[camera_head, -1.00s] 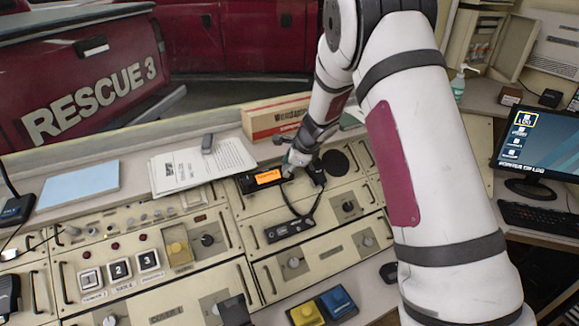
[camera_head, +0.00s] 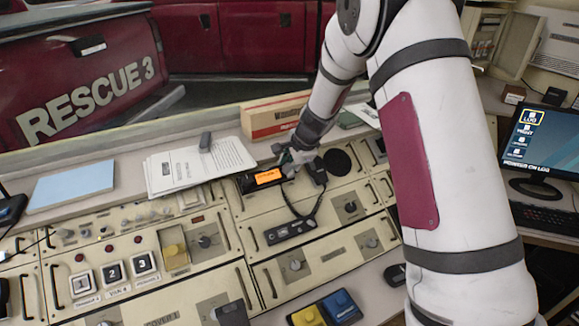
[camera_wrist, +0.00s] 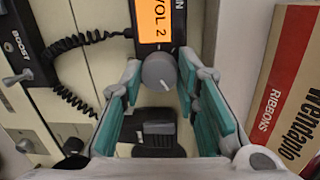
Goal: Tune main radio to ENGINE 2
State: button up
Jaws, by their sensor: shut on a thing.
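The main radio (camera_head: 245,186) is a black unit with an orange lit display (camera_head: 268,177) on the console's upper panel. In the wrist view the display (camera_wrist: 154,25) reads "VOL 2", turned sideways, and the label beside it is cut off to "IN". A round grey knob (camera_wrist: 158,71) sits at the end of the radio, next to the display. My gripper (camera_wrist: 160,74) has its teal-padded fingers on either side of this knob and is shut on it. In the head view my gripper (camera_head: 292,166) hides the knob.
A black handset (camera_wrist: 155,132) with a coiled cord (camera_wrist: 75,70) lies close to the radio. A ribbons box (camera_wrist: 291,95) stands nearby behind it. Papers (camera_head: 200,165) lie to the left. Buttons, switches and knobs cover the console; a monitor (camera_head: 538,145) is at right.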

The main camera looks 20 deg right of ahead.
jog(key=shift+n, duration=0.5)
jog(key=o, duration=1.2)
jog(key=shift+c, duration=0.2)
jog(key=v, duration=1.2)
